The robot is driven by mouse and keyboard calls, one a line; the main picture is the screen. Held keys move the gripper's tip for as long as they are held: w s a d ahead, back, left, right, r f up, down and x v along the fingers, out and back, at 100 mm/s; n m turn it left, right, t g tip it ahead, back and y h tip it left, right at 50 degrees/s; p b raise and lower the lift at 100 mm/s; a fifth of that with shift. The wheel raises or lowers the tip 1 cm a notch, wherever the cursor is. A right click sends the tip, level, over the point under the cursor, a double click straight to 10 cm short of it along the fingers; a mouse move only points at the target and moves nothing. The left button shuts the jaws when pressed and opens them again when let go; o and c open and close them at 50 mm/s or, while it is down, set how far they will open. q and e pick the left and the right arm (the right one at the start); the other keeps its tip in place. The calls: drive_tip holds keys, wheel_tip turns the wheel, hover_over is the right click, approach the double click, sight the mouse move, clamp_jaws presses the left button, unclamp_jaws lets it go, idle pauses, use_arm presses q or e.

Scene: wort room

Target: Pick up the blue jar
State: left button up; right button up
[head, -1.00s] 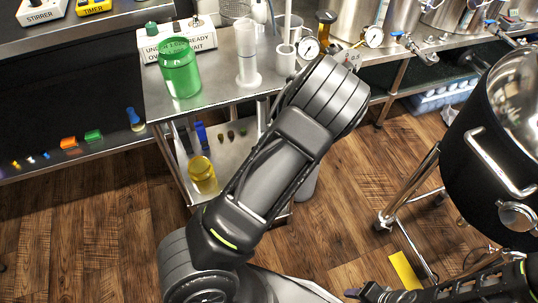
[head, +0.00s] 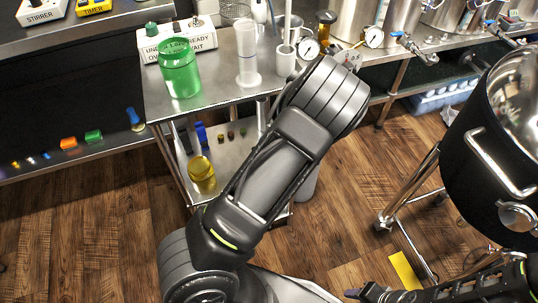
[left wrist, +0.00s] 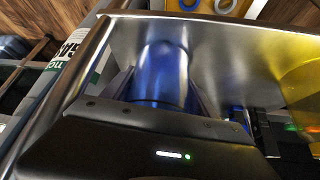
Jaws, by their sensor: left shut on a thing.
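The blue jar (left wrist: 160,75) shows in the left wrist view between the two fingers of my left gripper (left wrist: 163,88), which is shut on it. A bare metal surface lies around the jar; I cannot tell whether the jar touches it. In the head view my left arm covers this gripper, and I cannot make out the held jar there. My right arm comes in at the bottom right of the head view; its end (head: 372,293) is dark and partly cut off, and its jaw state is unclear.
A yellow jar (head: 202,174) stands on the cart's lower shelf; a yellow body (left wrist: 303,75) is at the right of the left wrist view. A green jar (head: 180,72) and a clear cylinder (head: 247,58) stand on the cart top. A large pot (head: 490,150) is at the right.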

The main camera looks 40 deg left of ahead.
use_arm(q)
drive_tip(key=shift+r, duration=0.2)
drive_tip(key=shift+r+p, duration=0.35)
drive_tip(key=shift+r, duration=0.3)
wheel_tip(320, 180, up, 2)
drive_tip(key=shift+r+p, duration=0.1)
drive_tip(key=shift+p, duration=0.3)
drive_tip(key=s+d+p, duration=0.6)
drive_tip(key=s+d, duration=0.6)
drive_tip(key=s, duration=0.1)
drive_tip(key=shift+d, duration=0.25)
